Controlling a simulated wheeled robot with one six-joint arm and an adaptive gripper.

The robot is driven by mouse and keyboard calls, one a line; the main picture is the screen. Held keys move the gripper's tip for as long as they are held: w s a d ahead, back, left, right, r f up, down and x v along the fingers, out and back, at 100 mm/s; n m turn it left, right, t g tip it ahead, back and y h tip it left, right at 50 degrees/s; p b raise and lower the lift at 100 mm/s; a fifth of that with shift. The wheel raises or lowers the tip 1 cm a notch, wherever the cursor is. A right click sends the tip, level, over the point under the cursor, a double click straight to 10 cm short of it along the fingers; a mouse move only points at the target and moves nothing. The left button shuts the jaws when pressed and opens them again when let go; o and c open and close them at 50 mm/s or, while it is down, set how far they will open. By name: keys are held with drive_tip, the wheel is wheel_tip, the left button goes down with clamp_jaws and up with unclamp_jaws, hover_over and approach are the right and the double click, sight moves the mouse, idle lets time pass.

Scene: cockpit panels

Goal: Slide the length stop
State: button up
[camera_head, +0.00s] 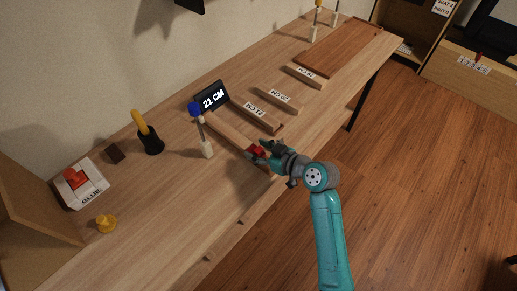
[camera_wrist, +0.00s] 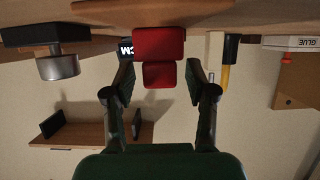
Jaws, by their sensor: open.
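The length stop appears to be the red block (camera_head: 258,152), at the near end of a wooden rail (camera_head: 230,132) on the workbench. In the wrist view the red block (camera_wrist: 158,45) shows as two red parts, straight ahead of my gripper. My gripper (camera_head: 265,149) is at the bench's front edge beside the red block. In the wrist view its two fingers (camera_wrist: 160,84) are apart, one on each side of the smaller red part. I cannot tell whether they touch it. A black display (camera_head: 212,97) behind the rail reads 21 CM.
Labelled wooden pieces (camera_head: 279,98) lie right of the rail. A blue-topped upright tool (camera_head: 201,130) stands close on its left. A yellow-handled tool in a black holder (camera_head: 150,140), a glue box (camera_head: 80,182) and a yellow knob (camera_head: 106,223) are further left.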

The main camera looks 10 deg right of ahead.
sight(261, 154)
clamp_jaws()
drive_tip(key=shift+s+d, duration=0.65)
drive_tip(key=shift+s, duration=0.25)
drive_tip(key=shift+s+d, duration=0.6)
drive_tip(key=shift+s, duration=0.25)
drive_tip(key=shift+f, duration=0.1)
unclamp_jaws()
drive_tip(key=shift+d, duration=0.1)
drive_tip(key=v, duration=1.2)
drive_tip(key=shift+s, duration=0.1)
drive_tip(key=shift+f, duration=0.1)
